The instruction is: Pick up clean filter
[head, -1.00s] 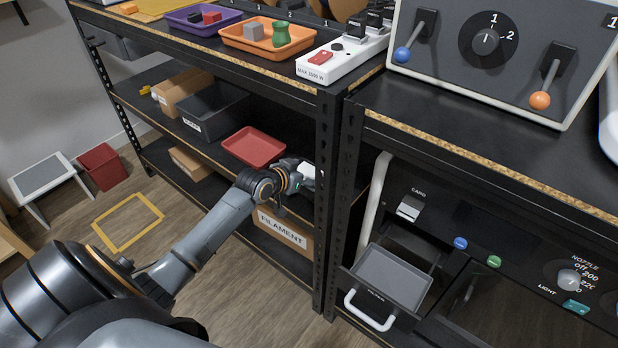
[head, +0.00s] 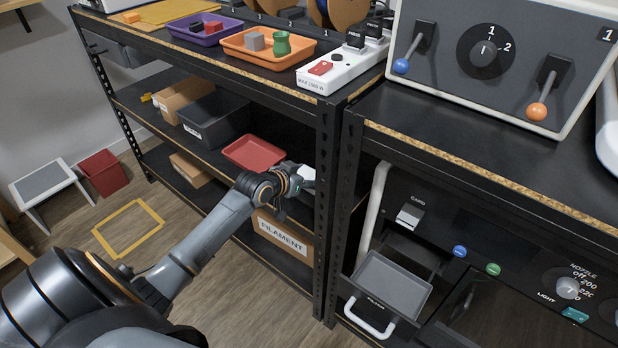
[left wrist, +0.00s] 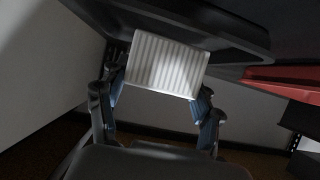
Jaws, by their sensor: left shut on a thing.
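The clean filter (left wrist: 166,65) is a white, ribbed, pleated block. In the left wrist view it sits between the two fingers of my left gripper (left wrist: 158,100), which is shut on it. In the head view my left gripper (head: 292,182) reaches into the middle level of the shelf unit. Only a small white part of the filter (head: 307,173) shows there, just past the fingers and close to the shelf's black upright. The rest of the filter is hidden by the gripper. My right gripper is not in view.
A red tray (head: 253,153) lies left of the gripper, with a dark bin (head: 213,118) beyond it. A FILAMENT box (head: 282,236) stands below. The shelf upright (head: 327,200) is close on the right. A grey filter drawer (head: 390,284) with a white handle is pulled out of the printer.

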